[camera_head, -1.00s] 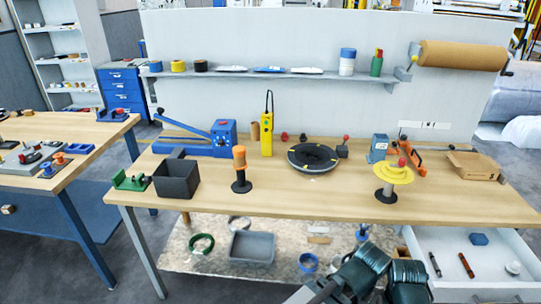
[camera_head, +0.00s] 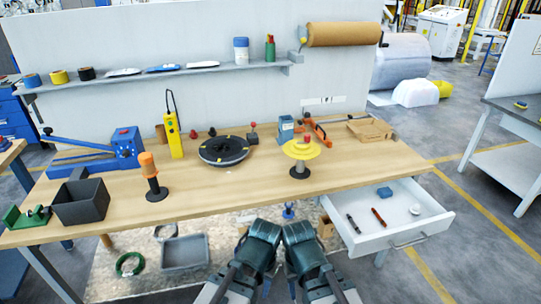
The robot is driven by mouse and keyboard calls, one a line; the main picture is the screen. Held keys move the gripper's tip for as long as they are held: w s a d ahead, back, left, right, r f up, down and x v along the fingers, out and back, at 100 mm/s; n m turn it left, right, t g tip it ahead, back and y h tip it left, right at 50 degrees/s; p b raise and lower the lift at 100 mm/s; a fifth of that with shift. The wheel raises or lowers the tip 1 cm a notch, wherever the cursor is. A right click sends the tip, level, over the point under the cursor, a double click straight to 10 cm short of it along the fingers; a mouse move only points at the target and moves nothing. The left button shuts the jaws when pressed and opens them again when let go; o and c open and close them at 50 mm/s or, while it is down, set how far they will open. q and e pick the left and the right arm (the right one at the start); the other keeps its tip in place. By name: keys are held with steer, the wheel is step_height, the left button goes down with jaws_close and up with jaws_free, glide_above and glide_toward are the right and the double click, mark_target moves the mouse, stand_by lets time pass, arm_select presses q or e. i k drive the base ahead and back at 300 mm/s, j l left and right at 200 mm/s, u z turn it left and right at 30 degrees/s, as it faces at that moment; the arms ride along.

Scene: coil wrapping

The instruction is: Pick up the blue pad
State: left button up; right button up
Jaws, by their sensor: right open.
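The blue pad (camera_head: 384,192) is a small flat blue piece lying in the open white drawer (camera_head: 352,236), toward its back, at right of the head view. My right gripper (camera_head: 303,240) is low in the bottom middle, left of the drawer and apart from the pad. It is open, with nothing seen in it. My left gripper (camera_head: 260,240) is beside it; its jaws cannot be made out.
The drawer also holds a dark pen, a red-brown pen (camera_head: 378,217) and a round white piece (camera_head: 415,209). The wooden tabletop (camera_head: 230,185) overhangs the drawer's back and carries a yellow spool (camera_head: 302,150). Open floor lies right of the drawer.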

mark_target(385, 192)
steer(key=i+l+u, duration=0.1)
steer(key=i+l, duration=0.15)
steer(key=i+l+u, duration=0.15)
steer(key=l, duration=0.3)
steer(key=i+l+u, duration=0.1)
steer(key=i+l, duration=0.15)
steer(key=l, duration=0.15)
steer(key=i+l+u, duration=0.1)
steer(key=l, duration=0.3)
steer(key=i, duration=0.1)
